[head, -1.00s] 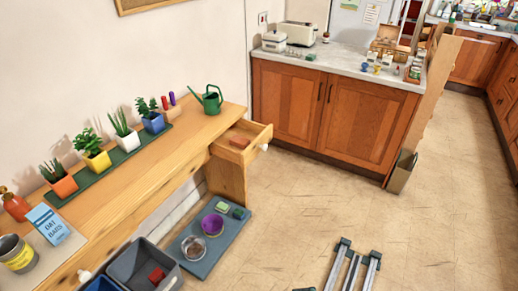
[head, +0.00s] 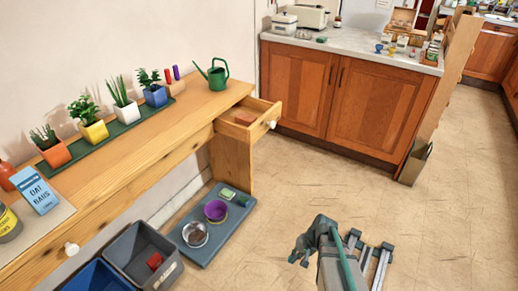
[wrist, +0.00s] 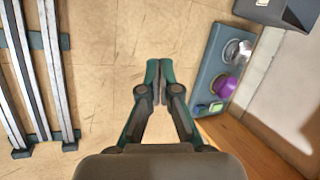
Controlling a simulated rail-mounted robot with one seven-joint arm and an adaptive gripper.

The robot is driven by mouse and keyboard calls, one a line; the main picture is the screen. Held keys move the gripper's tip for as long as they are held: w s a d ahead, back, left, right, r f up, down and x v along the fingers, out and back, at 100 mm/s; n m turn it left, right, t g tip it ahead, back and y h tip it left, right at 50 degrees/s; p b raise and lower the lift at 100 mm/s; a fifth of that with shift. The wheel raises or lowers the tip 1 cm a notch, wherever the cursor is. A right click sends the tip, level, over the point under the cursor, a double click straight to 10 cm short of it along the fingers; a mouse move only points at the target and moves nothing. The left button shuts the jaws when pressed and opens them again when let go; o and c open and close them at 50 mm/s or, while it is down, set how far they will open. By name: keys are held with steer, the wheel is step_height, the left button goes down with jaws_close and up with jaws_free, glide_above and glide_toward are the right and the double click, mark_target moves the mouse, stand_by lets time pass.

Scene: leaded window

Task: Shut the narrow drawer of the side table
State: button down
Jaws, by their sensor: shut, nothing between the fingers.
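The side table (head: 120,160) is a long light-wood table against the left wall. Its narrow drawer (head: 250,117) at the far right end stands open, with a white round knob (head: 271,125) on its front and a reddish-brown block (head: 244,118) inside. My gripper (wrist: 158,68) points down over bare floor in the wrist view, its two fingers together and empty. In the head view my arm's end shows at the bottom, right of the table and well apart from the drawer. The drawer is not in the wrist view.
Potted plants (head: 93,127) and a green watering can (head: 215,75) stand on the table. Below are a blue-grey tray (head: 208,240) with bowls and a grey bin (head: 140,250). Rails (wrist: 45,80) lie on the floor. Wooden cabinets (head: 345,95) stand behind; the floor between is clear.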

steer(key=w+r+m+t+y+b, duration=0.1)
steer(key=w+r+t+y+b, duration=0.2)
steer(key=w, duration=0.7)
steer(key=m+t+y+b, duration=0.2)
steer(key=t+y+b, duration=0.1)
steer(key=t+y, duration=0.4)
glide_toward(253, 136)
steer(key=x, duration=0.7)
steer(key=shift+w+f, duration=0.1)
steer(key=shift+f, duration=0.1)
